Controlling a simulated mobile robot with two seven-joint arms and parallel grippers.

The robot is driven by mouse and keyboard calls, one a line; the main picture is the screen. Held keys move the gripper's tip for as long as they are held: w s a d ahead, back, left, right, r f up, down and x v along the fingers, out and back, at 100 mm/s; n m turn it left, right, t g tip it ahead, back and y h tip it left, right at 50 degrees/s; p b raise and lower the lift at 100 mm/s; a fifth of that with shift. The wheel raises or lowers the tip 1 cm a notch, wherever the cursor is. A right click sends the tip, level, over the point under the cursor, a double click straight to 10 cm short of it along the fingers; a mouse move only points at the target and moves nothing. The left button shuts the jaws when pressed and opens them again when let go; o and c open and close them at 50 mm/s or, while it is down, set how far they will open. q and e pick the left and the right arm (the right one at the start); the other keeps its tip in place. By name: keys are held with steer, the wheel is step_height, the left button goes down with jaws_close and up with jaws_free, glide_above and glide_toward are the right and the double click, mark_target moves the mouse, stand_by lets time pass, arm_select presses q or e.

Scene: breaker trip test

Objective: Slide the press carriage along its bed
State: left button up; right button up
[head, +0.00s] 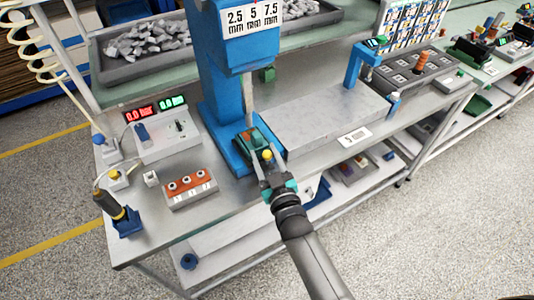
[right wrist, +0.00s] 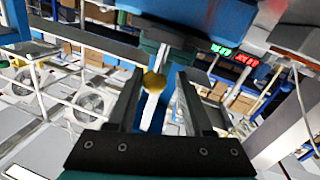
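The blue press (head: 221,75) stands on the bench, with a 2.5, 5 and 7.5 mm label on its head. The press carriage (head: 250,142), a dark green block, sits low on the blue bed (head: 228,150). A yellow knob (head: 267,154) is at its near side. My right gripper (head: 262,160) reaches in from the front, its fingers apart around the knob. The right wrist view shows the yellow knob (right wrist: 153,82) on a pale stem between the open fingers (right wrist: 155,95), with gaps visible beside it. My left gripper is not in view.
A long grey block (head: 330,115) lies right of the press. A red-topped block with sockets (head: 190,187) and a grey box (head: 165,138) with 0.0 bar displays stand left. A tray of grey parts (head: 150,50) is behind. The front bench edge beside my arm is clear.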

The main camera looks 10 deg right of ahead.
steer(key=shift+o, duration=0.9)
steer(key=shift+d, duration=0.1)
steer(key=s+d, duration=0.2)
steer(key=s, duration=1.3)
steer(key=shift+d+p, duration=0.15)
steer(key=shift+p, duration=0.2)
